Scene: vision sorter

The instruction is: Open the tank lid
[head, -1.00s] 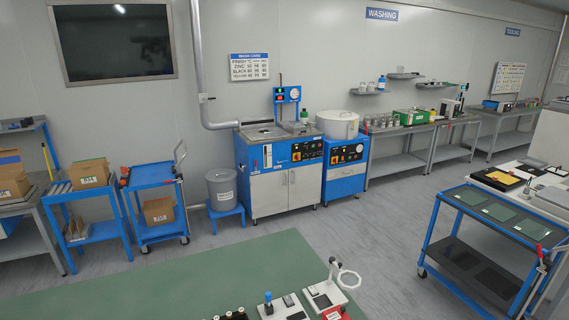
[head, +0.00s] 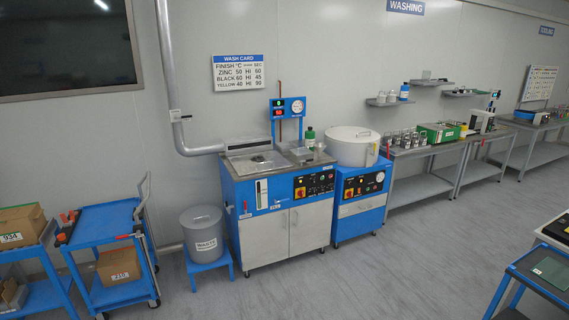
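The blue and white washing machine (head: 262,200) stands against the back wall, with a steel top and two pale cabinet doors. A flat metal panel with a dark patch, which looks like the tank lid (head: 258,163), lies in the left part of its top; I cannot tell from here whether it is fully closed. A round white drum with a flat top (head: 353,146) stands on a lower blue unit (head: 360,200) just to the right. Neither of my grippers is in view.
A grey waste bin (head: 203,231) on a blue stand is left of the machine. A blue cart (head: 103,224) with a box stands farther left. Benches (head: 425,153) run along the wall to the right. The grey floor (head: 330,280) before the machine is clear.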

